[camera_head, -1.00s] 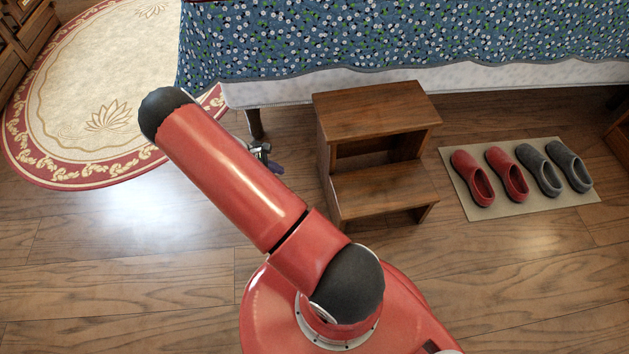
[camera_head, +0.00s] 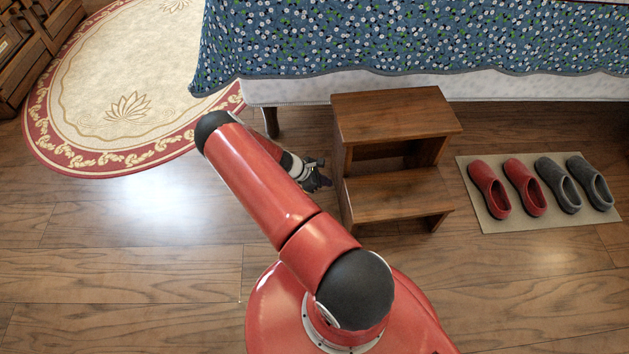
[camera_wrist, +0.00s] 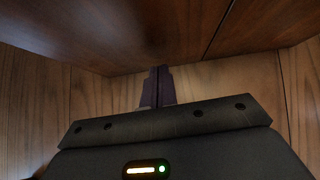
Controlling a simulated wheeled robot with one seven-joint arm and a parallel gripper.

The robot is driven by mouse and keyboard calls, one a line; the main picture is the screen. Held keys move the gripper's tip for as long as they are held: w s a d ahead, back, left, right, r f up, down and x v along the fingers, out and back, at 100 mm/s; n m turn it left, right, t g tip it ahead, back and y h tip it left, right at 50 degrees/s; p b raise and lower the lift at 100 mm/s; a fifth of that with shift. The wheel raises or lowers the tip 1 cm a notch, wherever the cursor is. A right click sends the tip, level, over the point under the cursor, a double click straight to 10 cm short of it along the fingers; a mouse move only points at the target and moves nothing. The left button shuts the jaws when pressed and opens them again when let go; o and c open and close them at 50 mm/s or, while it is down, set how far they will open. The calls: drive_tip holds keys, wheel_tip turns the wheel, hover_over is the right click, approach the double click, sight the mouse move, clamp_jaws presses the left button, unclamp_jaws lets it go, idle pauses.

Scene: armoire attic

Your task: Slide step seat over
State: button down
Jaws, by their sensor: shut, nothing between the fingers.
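The step seat (camera_head: 390,118) is a brown wooden two-step stool, upright on the floor in front of the bed in the head view. My gripper (camera_head: 324,181) is low at its left side, close to the left side panel near the lower step. The head view does not show clearly whether it touches. In the wrist view my gripper (camera_wrist: 157,84) has its dark fingers together with nothing between them. Their tips point at a dark wooden surface (camera_wrist: 150,35), apparently the step seat's side. My arm partly hides the wrist in the head view.
A mat (camera_head: 486,217) with red and grey clogs lies right of the step seat. A bed with a blue floral cover (camera_head: 400,35) stands behind, its leg (camera_head: 271,122) near my arm. An oval rug (camera_head: 120,90) lies at left. The front floor is clear.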

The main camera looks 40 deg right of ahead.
sight(337, 180)
drive_tip(key=shift+s+d, duration=0.2)
drive_tip(key=shift+d, duration=0.2)
drive_tip(key=shift+d, duration=0.1)
drive_tip(key=shift+s+d, duration=0.4)
drive_tip(key=shift+d, duration=0.25)
drive_tip(key=shift+s+d, duration=0.35)
drive_tip(key=shift+d, duration=0.3)
drive_tip(key=a, duration=0.1)
drive_tip(key=w+a, duration=0.1)
drive_tip(key=a+b, duration=0.1)
drive_tip(key=shift+w, duration=0.25)
drive_tip(key=p+v, duration=0.1)
drive_tip(key=v, duration=0.9)
drive_tip(key=shift+w+a, duration=0.3)
drive_tip(key=shift+a, duration=0.2)
